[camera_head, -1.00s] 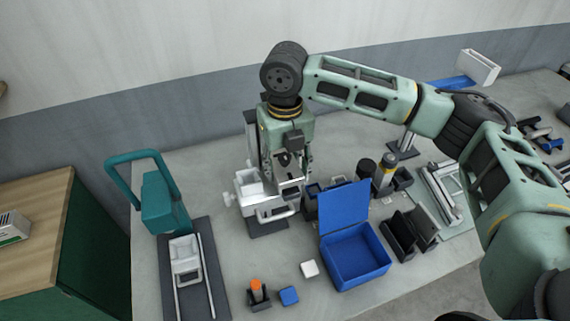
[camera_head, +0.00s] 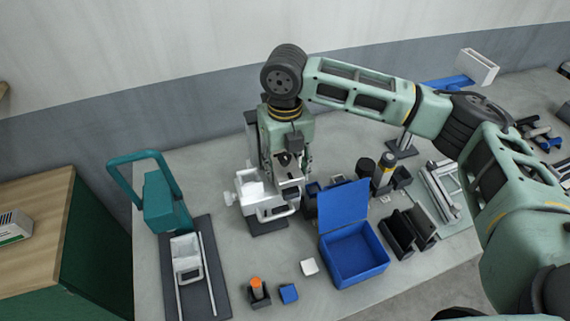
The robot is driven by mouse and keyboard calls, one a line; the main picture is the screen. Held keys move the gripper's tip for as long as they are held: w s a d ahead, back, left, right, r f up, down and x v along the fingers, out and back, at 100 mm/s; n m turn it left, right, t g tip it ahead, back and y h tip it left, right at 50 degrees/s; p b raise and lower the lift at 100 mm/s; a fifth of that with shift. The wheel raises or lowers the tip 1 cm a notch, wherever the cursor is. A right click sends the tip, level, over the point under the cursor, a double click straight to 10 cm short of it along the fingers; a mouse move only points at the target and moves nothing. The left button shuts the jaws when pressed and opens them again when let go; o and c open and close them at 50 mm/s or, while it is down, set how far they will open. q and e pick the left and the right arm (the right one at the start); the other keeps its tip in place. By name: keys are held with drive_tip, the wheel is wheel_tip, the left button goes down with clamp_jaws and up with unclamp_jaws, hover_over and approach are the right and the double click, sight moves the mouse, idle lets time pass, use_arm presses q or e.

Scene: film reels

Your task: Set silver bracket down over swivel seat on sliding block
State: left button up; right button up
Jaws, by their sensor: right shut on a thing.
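My right gripper (camera_head: 290,172) points down over a white and silver fixture (camera_head: 252,193) on a dark base near the back middle of the table. The gripper is shut on a small silver piece (camera_head: 290,190), which looks like the silver bracket. Its fingers hide much of it, and I cannot tell whether it touches the fixture. The sliding block and its swivel seat are not clearly distinguishable under the gripper. Another white block (camera_head: 186,248) sits on a dark plate with two rails at the left. My left gripper is not in view.
An open blue box (camera_head: 357,256) with its lid raised stands right of the fixture. A teal handled stand (camera_head: 164,203) is at the left. An orange-topped piece (camera_head: 257,284), a blue block (camera_head: 289,293) and a white block (camera_head: 309,266) lie in front. Dark holders (camera_head: 400,232) stand at the right.

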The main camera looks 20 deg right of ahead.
drive_tip(key=shift+f, duration=0.65)
idle(0.3)
drive_tip(key=shift+s+f+b, duration=0.4)
drive_tip(key=shift+f+b, duration=0.05)
drive_tip(key=shift+f, duration=0.35)
drive_tip(key=o, duration=1.5)
drive_tip(key=shift+w+a, duration=0.1)
drive_tip(key=shift+w, duration=0.25)
drive_tip(key=shift+c, duration=0.2)
drive_tip(key=shift+o, duration=0.3)
drive_tip(key=shift+s+r, duration=0.1)
drive_tip(key=shift+r, duration=0.2)
wheel_tip(320, 180, up, 12)
drive_tip(key=shift+s+f, duration=0.1)
drive_tip(key=shift+f, duration=0.05)
